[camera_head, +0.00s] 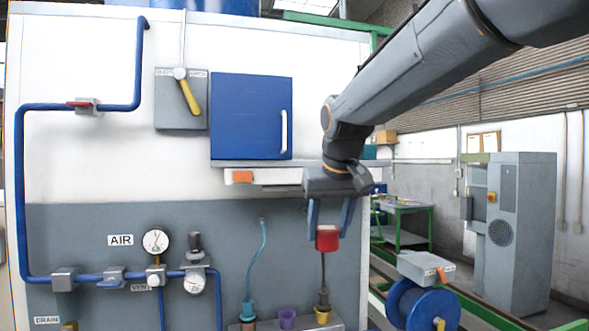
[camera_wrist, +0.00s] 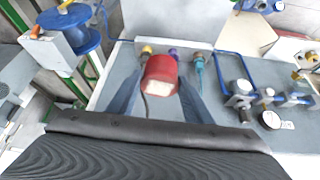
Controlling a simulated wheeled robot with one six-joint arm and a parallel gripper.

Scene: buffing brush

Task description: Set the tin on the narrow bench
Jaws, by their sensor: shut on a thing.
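My gripper (camera_head: 328,232) is shut on a red tin (camera_head: 327,240), which hangs between its two blue fingers in front of the grey wall panel. In the wrist view the tin (camera_wrist: 160,72) sits between the fingertips, with a pale patch on its near end. A narrow grey ledge (camera_head: 340,324) shows low at the bottom edge, below the tin, and is partly cut off. The wrist view shows this ledge (camera_wrist: 203,47) beyond the tin. I cannot tell if it is the narrow bench.
A blue reel (camera_head: 428,308) is to the right. A shelf (camera_head: 290,164) with a blue cabinet (camera_head: 250,117) juts out above left. A green table (camera_head: 405,209) stands farther back.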

